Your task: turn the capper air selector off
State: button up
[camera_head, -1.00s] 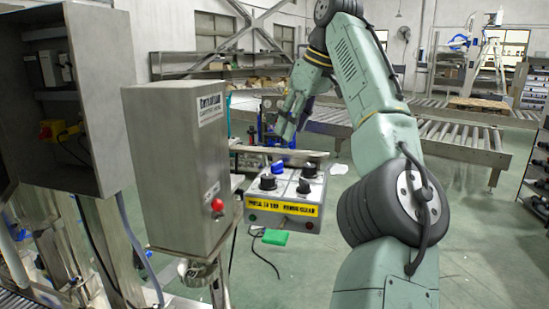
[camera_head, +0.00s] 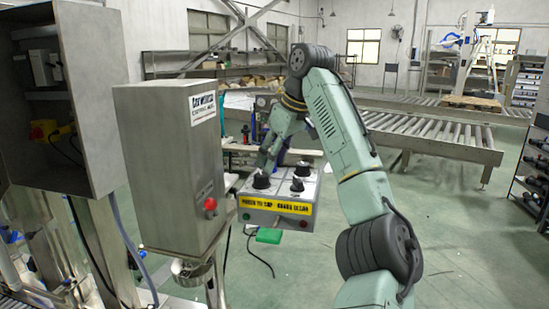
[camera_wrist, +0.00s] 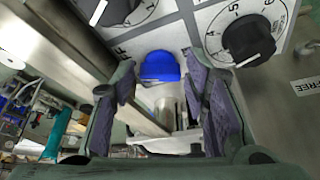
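A grey control box (camera_head: 250,200) with a yellow label carries several knobs. In the wrist view a blue knob (camera_wrist: 160,67) sits on its face between two black dial knobs, one at upper left (camera_wrist: 112,10) and one at right (camera_wrist: 248,40). I cannot read a label that names the capper air selector. My gripper (camera_wrist: 160,78) is open, with one finger on each side of the blue knob in the picture. I cannot tell whether they touch it. In the head view my gripper (camera_head: 268,160) is over the box's back left and hides the blue knob.
A tall steel cabinet (camera_head: 165,170) with a red button (camera_head: 210,204) stands close left of the box. A metal bar (camera_wrist: 75,60) runs beside the left finger. A green block (camera_head: 269,236) shows below the box. Open floor lies to the right.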

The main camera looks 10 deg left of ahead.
jog(key=c, duration=0.9)
jog(key=shift+o, duration=0.2)
jog(key=shift+m+t, duration=0.3)
jog(key=shift+m, duration=0.4)
jog(key=o, duration=0.9)
jog(key=v, duration=1.2)
jog(key=shift+a+r, duration=0.2)
jog(key=shift+s+f, duration=0.1)
